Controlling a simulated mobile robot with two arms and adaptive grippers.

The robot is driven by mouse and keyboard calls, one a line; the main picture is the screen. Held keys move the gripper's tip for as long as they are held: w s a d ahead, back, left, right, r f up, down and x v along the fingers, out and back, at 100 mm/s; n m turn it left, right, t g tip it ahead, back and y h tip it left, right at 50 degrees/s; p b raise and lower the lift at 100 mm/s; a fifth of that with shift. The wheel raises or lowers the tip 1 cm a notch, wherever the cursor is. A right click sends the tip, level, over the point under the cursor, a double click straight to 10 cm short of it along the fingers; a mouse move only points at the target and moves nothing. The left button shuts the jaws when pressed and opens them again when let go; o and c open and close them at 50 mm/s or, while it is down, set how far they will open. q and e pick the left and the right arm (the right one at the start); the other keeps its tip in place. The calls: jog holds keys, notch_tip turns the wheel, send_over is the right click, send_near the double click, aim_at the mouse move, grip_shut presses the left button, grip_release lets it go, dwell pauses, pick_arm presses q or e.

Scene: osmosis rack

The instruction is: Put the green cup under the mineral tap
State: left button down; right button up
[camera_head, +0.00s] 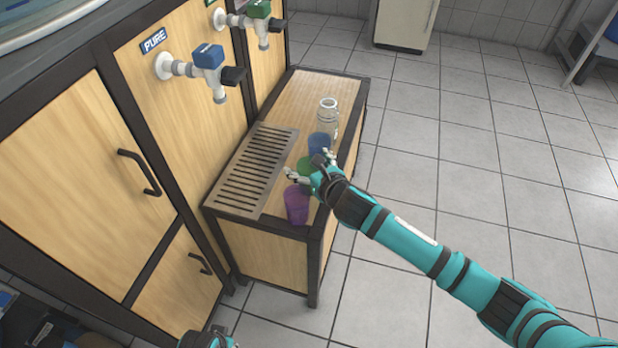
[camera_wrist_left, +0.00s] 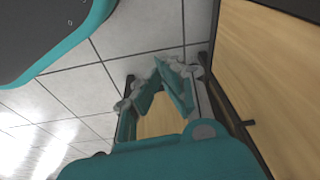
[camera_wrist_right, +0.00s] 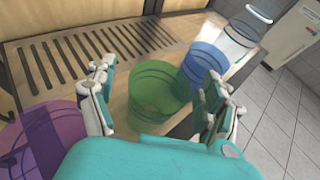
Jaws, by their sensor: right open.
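The green cup (camera_head: 305,164) stands on the wooden ledge between a purple cup (camera_head: 297,204) and a blue cup (camera_head: 319,143). My right gripper (camera_head: 310,165) is open at the green cup. In the right wrist view the green cup (camera_wrist_right: 156,92) is between the fingers (camera_wrist_right: 160,80), without clear contact. The green-handled tap (camera_head: 260,17) is on the panel at the back; its label is mostly cut off. A blue-handled tap (camera_head: 209,62) beside the PURE label is nearer. My left gripper (camera_wrist_left: 165,72) is low and empty, its fingertips close together; the head view shows only part of that arm.
A slotted metal drip grate (camera_head: 250,172) lies on the ledge left of the cups, below the taps. The ledge's back end (camera_head: 310,90) is clear. Cabinet doors with handles (camera_head: 140,172) are at the left.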

jog(key=c, duration=1)
jog(key=shift+r, duration=0.15)
